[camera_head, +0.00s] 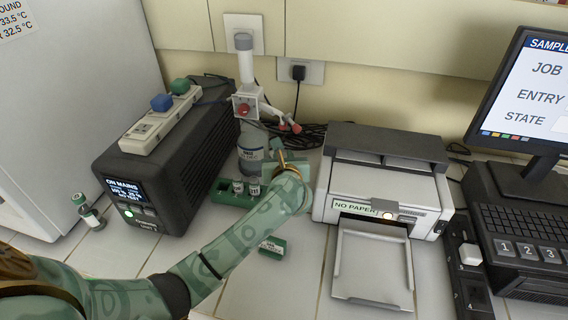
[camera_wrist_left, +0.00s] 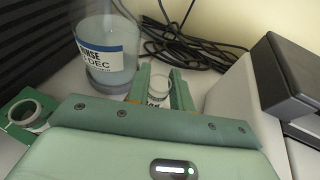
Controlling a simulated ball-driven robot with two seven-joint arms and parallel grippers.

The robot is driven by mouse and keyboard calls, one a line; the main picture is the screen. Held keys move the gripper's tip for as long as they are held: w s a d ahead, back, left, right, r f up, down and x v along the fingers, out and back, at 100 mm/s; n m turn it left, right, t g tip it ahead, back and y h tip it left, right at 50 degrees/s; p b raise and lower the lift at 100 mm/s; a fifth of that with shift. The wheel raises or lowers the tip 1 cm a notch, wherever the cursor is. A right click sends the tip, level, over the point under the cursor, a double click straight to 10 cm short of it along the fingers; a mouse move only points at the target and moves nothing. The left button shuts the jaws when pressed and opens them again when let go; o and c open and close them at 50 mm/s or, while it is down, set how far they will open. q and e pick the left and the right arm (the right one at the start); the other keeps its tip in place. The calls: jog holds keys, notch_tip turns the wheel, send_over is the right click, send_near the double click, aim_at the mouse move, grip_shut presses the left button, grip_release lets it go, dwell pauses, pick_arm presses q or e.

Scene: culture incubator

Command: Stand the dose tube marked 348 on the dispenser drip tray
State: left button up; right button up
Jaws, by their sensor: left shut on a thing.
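My left gripper (camera_head: 282,157) reaches in beside the labelled bottle, and my own forearm covers part of the counter. In the left wrist view its two green fingers (camera_wrist_left: 160,88) are shut on a small clear tube (camera_wrist_left: 158,84); a piece of white label shows, but its number cannot be read. A green rack (camera_head: 228,197) holds small labelled tubes (camera_head: 253,187) just left of the gripper. The dispenser (camera_head: 246,104) has a white column and red parts, behind the bottle (camera_head: 250,148). I cannot make out its drip tray clearly. My right gripper is not in view.
A black power unit (camera_head: 172,165) stands left, a printer (camera_head: 385,175) with its tray out stands right. A capped vial (camera_head: 88,211) stands far left, and a small green block (camera_head: 272,247) lies in front. Black cables (camera_wrist_left: 190,40) lie behind the fingers.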

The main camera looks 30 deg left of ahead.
pick_arm(q)
jog(key=shift+f, duration=0.6)
jog(key=shift+f, duration=0.1)
jog(key=shift+f, duration=0.2)
jog(key=o, duration=0.9)
jog(key=shift+r, duration=0.1)
jog(key=shift+o, duration=0.2)
jog(key=shift+r, duration=0.25)
jog(key=p+v, duration=0.2)
jog(key=v, duration=1)
